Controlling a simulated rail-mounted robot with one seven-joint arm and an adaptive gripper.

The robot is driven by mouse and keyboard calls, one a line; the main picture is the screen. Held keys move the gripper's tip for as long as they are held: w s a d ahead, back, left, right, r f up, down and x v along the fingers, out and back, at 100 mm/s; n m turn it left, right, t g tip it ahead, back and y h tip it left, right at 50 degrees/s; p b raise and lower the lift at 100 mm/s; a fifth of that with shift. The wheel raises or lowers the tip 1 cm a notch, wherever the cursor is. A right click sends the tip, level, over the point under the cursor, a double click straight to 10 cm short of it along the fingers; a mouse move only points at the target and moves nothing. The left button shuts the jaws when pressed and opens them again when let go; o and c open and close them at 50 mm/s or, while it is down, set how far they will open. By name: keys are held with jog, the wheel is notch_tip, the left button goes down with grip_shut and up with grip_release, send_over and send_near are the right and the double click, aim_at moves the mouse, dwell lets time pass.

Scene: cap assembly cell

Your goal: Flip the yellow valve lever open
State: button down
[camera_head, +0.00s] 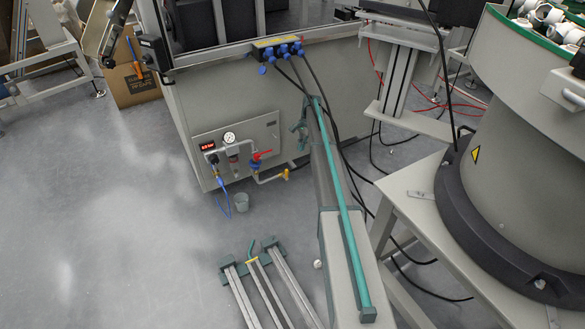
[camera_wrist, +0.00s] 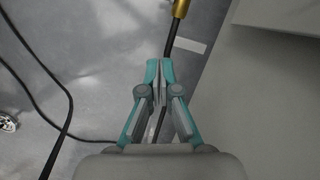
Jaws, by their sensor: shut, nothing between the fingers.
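A small yellow part (camera_head: 285,174), likely the valve lever, sits at the right end of a short pipe low on the grey cabinet in the head view. Its exact shape and position are too small to tell. In the wrist view, a brass-coloured fitting (camera_wrist: 181,8) with a black hose is at the top edge; I cannot tell whether the lever is part of it. My gripper (camera_wrist: 159,64) has teal and grey fingers. They are shut and empty, below the fitting in the picture and apart from it.
A red-handled valve (camera_head: 262,156), a pressure gauge (camera_head: 229,137) and a red display (camera_head: 208,146) are on the panel beside the pipe. Black cables run down to the right. The floor at left is clear.

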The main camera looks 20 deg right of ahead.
aim_at(286, 174)
jog(key=shift+m, duration=0.6)
jog(key=shift+a+f, duration=0.1)
jog(key=shift+f, duration=0.1)
jog(key=s+a+f+b, duration=0.1)
jog(key=a+f+b, duration=0.4)
jog(key=f, duration=0.4)
jog(key=shift+s+a+f+b, duration=0.2)
jog(key=shift+s+a+b, duration=0.2)
jog(key=shift+a, duration=0.2)
jog(key=shift+r, duration=0.1)
jog(key=shift+a+h+p, duration=0.15)
jog(key=shift+h+p, duration=0.15)
jog(key=shift+p, duration=0.35)
